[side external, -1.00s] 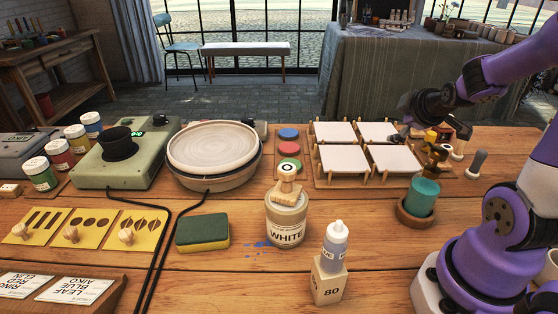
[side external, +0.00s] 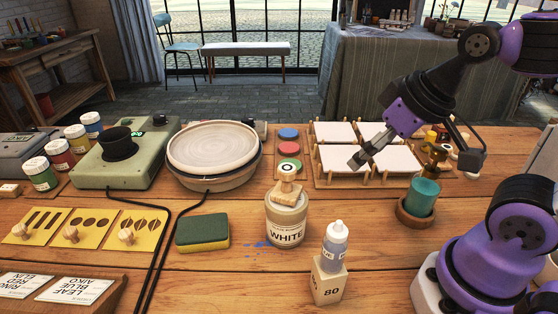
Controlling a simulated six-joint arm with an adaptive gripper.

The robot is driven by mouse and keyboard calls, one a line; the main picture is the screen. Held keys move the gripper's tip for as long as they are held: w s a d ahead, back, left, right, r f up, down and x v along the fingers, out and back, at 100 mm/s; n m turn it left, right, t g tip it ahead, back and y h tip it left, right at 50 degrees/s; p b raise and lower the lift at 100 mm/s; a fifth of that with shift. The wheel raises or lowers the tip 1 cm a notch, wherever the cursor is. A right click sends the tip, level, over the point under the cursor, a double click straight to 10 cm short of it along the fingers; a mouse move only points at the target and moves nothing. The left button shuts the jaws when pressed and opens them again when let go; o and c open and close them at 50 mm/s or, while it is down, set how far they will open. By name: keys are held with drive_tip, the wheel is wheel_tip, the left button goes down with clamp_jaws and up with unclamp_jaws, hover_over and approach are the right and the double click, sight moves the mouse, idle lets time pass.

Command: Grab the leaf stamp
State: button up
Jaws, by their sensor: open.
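My gripper (side external: 365,147) is open and empty, above the white square tiles (side external: 343,159) on their wooden rack. Its fingers point down and left. Several small wooden-handled tools (side external: 437,155) stand behind and right of the gripper, partly hidden by my arm. I cannot tell which of them, if any, is the leaf stamp. A yellow card with leaf-shaped cut-outs and a wooden knob (side external: 132,229) lies at the left front.
A round wheel (side external: 214,146) stands at the back middle. A teal pot (side external: 422,195), a bottle on a block (side external: 335,246) and a sponge (side external: 202,232) stand in front. Bare wood lies at front middle.

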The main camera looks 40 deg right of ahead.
drive_tip(key=w+d+m+g+h, duration=0.1)
drive_tip(key=w+d+m, duration=0.25)
drive_tip(key=d, duration=0.45)
drive_tip(key=w+d+r+m+h, duration=0.1)
drive_tip(key=w+d+m+h, duration=0.2)
drive_tip(key=d, duration=0.5)
drive_tip(key=w+d+m+g, duration=0.1)
drive_tip(key=w+d+m, duration=0.3)
drive_tip(key=d, duration=0.4)
drive_tip(key=s+d+f+m+g+h, duration=0.1)
drive_tip(key=s+d+f+m, duration=0.15)
drive_tip(key=d, duration=0.55)
drive_tip(key=s+d+f+m+g+h, duration=0.1)
drive_tip(key=s+d+f+m, duration=0.2)
drive_tip(key=d, duration=0.6)
drive_tip(key=shift+a+x, duration=0.2)
drive_tip(key=shift+x, duration=5.2)
drive_tip(key=shift+w+f, duration=0.1)
clamp_jaws()
